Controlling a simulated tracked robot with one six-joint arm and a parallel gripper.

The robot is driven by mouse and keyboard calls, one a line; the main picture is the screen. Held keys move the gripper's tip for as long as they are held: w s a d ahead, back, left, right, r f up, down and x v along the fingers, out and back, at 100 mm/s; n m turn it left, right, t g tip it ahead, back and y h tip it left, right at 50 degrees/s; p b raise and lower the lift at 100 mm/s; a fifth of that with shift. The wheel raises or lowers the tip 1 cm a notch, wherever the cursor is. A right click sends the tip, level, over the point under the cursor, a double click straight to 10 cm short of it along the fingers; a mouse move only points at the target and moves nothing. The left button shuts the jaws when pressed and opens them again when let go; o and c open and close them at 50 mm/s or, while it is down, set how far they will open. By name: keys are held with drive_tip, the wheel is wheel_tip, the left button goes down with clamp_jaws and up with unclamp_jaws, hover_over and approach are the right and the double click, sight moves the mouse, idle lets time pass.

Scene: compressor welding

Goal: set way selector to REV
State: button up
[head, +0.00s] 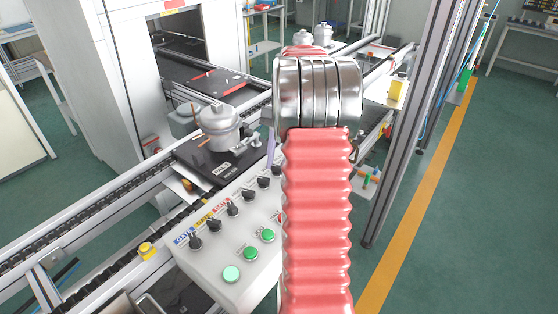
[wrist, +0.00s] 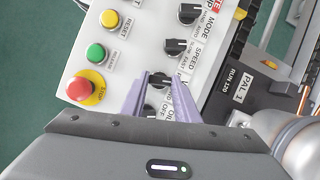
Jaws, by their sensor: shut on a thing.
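The way selector (wrist: 158,80) is a black knob on the light grey control panel in the wrist view, below the SPEED knob (wrist: 175,46). Its label is mostly covered by a finger, with only a first letter like W showing. My gripper (wrist: 158,84) has its two purple fingers on either side of this knob and is shut on it. I cannot read which position the knob points to. In the head view one purple finger (head: 270,148) shows at the panel's far end; my arm hides the rest.
The MODE knob (wrist: 187,13) and the ON/OFF knob (wrist: 150,110) sit close by. A red STOP button (wrist: 79,89), a green button (wrist: 96,53) and a yellow RESET button (wrist: 110,18) are left. A compressor (head: 220,128) stands on a dark pallet (head: 205,165) beside the panel.

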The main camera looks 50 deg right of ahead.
drive_tip(key=shift+w+n, duration=0.1)
drive_tip(key=shift+n, duration=0.6)
drive_tip(key=shift+h, duration=0.3)
drive_tip(key=o, duration=1)
drive_tip(key=shift+o, duration=0.2)
drive_tip(key=v, duration=1.3)
drive_tip(key=shift+w+d+r, duration=0.2)
drive_tip(key=shift+w, duration=0.2)
